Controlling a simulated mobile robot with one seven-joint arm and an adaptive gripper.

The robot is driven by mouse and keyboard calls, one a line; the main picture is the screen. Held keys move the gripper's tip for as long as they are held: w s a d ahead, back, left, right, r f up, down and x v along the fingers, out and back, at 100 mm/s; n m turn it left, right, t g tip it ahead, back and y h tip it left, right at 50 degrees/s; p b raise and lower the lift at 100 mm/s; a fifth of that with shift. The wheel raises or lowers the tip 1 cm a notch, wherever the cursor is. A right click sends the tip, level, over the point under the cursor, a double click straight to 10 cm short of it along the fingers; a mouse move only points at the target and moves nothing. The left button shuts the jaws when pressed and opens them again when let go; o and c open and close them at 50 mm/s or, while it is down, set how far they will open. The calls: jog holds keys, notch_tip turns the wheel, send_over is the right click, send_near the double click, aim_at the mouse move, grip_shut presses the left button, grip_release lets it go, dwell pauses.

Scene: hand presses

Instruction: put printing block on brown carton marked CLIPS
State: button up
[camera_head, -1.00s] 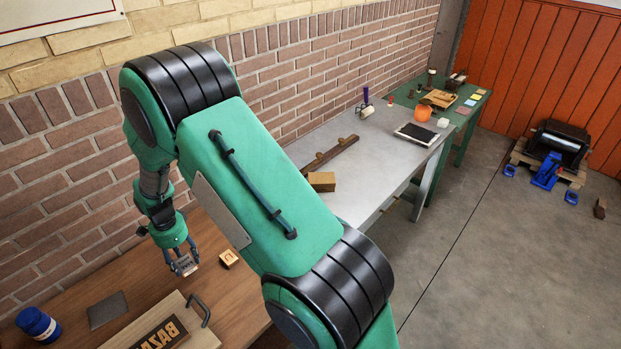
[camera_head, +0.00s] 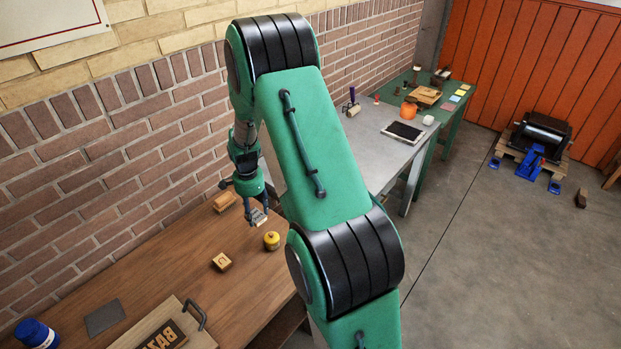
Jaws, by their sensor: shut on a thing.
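My gripper (camera_head: 258,217) is shut on a small pale block with a dark face, which I take for the printing block (camera_head: 260,219). It hangs above the far right part of the brown wooden bench, just left of and above a yellow pot in the picture. The fingers cover part of the block, and its face is too small to read. No lettering CLIPS is legible in view, so I cannot tell the carton for certain. A brown box seen earlier on the grey table is hidden behind my arm.
On the wooden bench (camera_head: 165,255) are a yellow pot (camera_head: 271,240), a small marked wooden block (camera_head: 222,261), a brown wooden piece (camera_head: 225,201), a dark plate (camera_head: 104,317), a blue jar (camera_head: 37,334) and a lettered frame (camera_head: 170,331). The grey table (camera_head: 376,146) stands behind.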

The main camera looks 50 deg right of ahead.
jog(key=s+d+r+p, duration=0.1)
jog(key=s+d, duration=0.5)
jog(key=d, duration=0.3)
jog(key=s+d+r+p, duration=0.1)
jog(key=s+d+r, duration=0.1)
jog(key=s+d, duration=0.4)
jog(key=d, duration=0.3)
jog(key=shift+r+p, duration=0.25)
jog(key=shift+p, duration=0.1)
jog(key=w+d, duration=0.3)
jog(key=w, duration=0.1)
jog(key=w+d+f, duration=0.1)
jog(key=w+d, duration=0.6)
jog(key=w, duration=0.1)
jog(key=shift+d+f, duration=0.25)
jog(key=shift+d, duration=0.1)
jog(key=shift+f, duration=0.1)
jog(key=shift+f+b, duration=0.4)
jog(key=shift+f, duration=1.25)
